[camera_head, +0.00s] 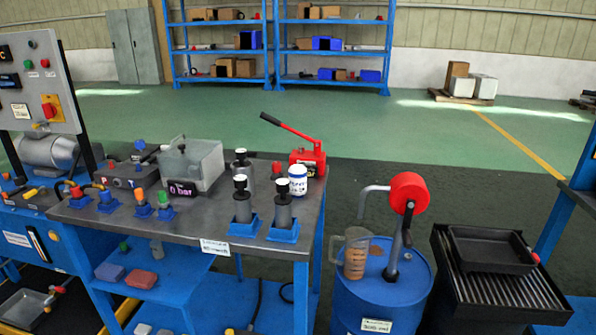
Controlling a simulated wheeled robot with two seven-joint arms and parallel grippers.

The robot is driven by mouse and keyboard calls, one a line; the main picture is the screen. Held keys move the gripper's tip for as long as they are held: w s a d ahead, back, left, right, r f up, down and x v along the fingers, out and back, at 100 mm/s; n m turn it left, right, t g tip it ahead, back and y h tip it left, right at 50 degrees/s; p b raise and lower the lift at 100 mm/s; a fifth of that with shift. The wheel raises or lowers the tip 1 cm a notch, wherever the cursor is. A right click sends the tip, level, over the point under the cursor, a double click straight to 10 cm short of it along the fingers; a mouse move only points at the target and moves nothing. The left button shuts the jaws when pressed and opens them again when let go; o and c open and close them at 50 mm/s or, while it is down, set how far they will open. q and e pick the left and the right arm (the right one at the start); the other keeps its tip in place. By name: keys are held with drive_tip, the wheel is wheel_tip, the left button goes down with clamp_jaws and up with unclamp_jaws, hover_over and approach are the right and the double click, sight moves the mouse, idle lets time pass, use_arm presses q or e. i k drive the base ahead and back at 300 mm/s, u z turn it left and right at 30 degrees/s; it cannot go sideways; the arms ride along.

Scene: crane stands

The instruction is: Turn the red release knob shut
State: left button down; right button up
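A red hand pump (308,160) with a long black-tipped lever stands at the back right of the grey-topped workbench (225,222). A small red knob (276,166) shows just left of the pump; I cannot tell whether it is the release knob, or whether it is open or shut. A grey tank (195,163) to the left has a display (182,189) reading "0 bar". Neither of my grippers is in view.
Several dark cylinders (242,205) in blue holders and a white jar (298,180) stand in front of the pump. A blue drum (372,290) with a jug and red reel is right of the bench. A control panel (40,85) stands left.

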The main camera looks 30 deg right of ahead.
sight(277, 165)
drive_tip(key=u, duration=1.95)
drive_tip(key=k, duration=1.3)
drive_tip(key=z, duration=2.25)
drive_tip(key=i, duration=0.5)
drive_tip(key=z, duration=0.05)
